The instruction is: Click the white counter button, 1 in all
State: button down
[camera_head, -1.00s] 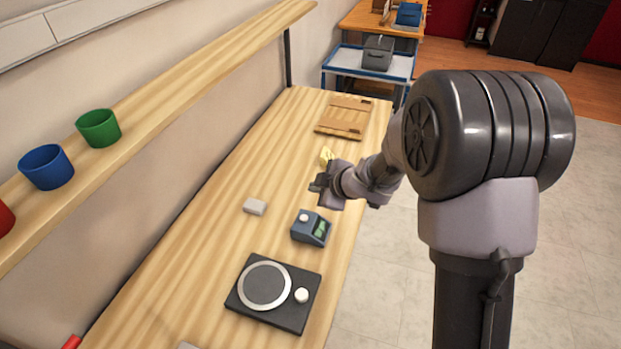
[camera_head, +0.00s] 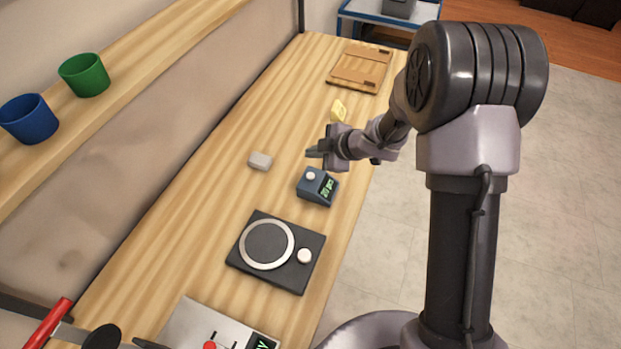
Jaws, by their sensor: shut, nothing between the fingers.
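The counter (camera_head: 317,191) is a small blue-grey box on the wooden table, with a green lit display on its sloped face. Its white round button (camera_head: 311,175) sits on top at the left of the display. My gripper (camera_head: 312,153) is shut and empty. It points left and shows just beyond the button in the picture, apart from it. I cannot tell its exact height above the table.
A black plate device with a silver ring and white knob (camera_head: 304,256) lies nearer. A pale block (camera_head: 260,161), a yellow piece (camera_head: 339,110) and a wooden board (camera_head: 361,69) lie around. A grey panel (camera_head: 185,326) with a red button is at the front.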

aim_at(313, 177)
notch_tip(313, 177, down, 6)
jog(key=b, duration=0.5)
jog(key=shift+f, duration=0.3)
jog(key=shift+f, duration=0.1)
dwell(1.3)
jog(key=shift+f+b, duration=0.35)
jog(key=shift+f+b, duration=0.3)
jog(key=shift+f, duration=0.2)
dwell(0.6)
jog(key=shift+r, duration=0.15)
jog(key=shift+r+p, duration=0.75)
jog(key=shift+p, duration=0.25)
jog(key=shift+r, duration=0.1)
